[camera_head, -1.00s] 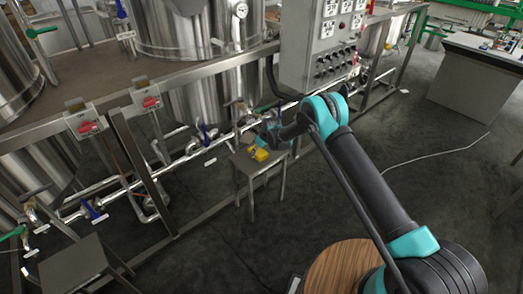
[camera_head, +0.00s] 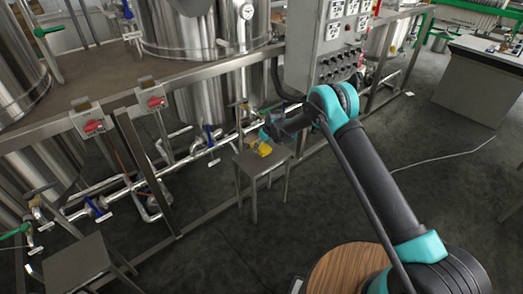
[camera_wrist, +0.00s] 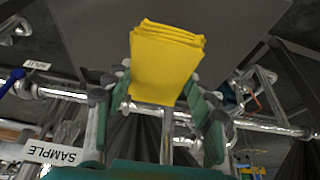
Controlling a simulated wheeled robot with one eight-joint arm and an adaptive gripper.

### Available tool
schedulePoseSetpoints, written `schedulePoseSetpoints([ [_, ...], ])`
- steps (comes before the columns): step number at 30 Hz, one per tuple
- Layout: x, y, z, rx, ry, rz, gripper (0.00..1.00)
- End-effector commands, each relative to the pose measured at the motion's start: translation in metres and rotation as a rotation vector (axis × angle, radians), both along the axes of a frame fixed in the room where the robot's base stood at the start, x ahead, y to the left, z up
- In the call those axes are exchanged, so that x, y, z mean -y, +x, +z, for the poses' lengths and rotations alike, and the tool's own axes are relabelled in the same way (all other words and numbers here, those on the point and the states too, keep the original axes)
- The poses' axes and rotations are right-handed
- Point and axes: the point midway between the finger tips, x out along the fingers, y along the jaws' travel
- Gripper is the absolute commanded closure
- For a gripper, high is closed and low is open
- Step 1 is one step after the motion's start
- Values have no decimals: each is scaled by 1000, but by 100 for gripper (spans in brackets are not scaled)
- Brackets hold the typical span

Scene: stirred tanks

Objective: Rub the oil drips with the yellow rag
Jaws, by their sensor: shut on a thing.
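The yellow rag (camera_wrist: 167,62) is a folded, layered pad that sticks out between the two green-and-grey fingers of my gripper (camera_wrist: 163,103) in the wrist view. My gripper is shut on its near end. In the head view the rag (camera_head: 264,150) shows as a small yellow patch over the top of a small grey stool (camera_head: 250,165), below the end of my arm. Whether it touches the stool top is unclear. I cannot make out any oil drips in either view.
Steel pipes with blue-handled valves (camera_head: 207,135) run low behind the stool. A steel frame with red switches (camera_head: 94,127) and a grey control box (camera_head: 340,50) stand around it. Another grey stool (camera_head: 75,268) is at the lower left. Open dark floor lies right of the stool.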

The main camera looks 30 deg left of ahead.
Motion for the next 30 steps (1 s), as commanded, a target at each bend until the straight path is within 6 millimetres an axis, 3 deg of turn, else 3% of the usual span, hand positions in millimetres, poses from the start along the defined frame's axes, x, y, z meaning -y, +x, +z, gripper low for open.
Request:
schedulePoseSetpoints([
  [17, 0, 0, 12, 0, 0, 0, 69],
  [30, 0, 0, 40, 0, 0, 0, 69],
])
